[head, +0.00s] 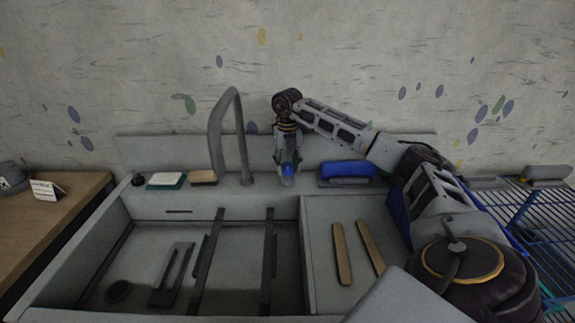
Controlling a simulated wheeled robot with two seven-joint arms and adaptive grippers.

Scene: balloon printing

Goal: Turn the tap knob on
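A grey tap (217,140) with a tall bent spout stands at the back rim of the sink. Right of it, a small knob with a light rounded base and blue on it (287,181) sits on the rim. My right gripper (288,168) points down from above, right at the knob. Its fingers are small and dark here and partly hide the knob's upper part. I cannot tell whether they grip it or only stand around it. My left gripper is not in view.
The sink basin (120,245) holds dark racks and a drain. A sponge (165,181), a brush (203,177) and a blue item (348,170) lie along the back rim. Two wooden-coloured pieces lie on the right drainboard (318,215). A wire rack (530,215) stands right.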

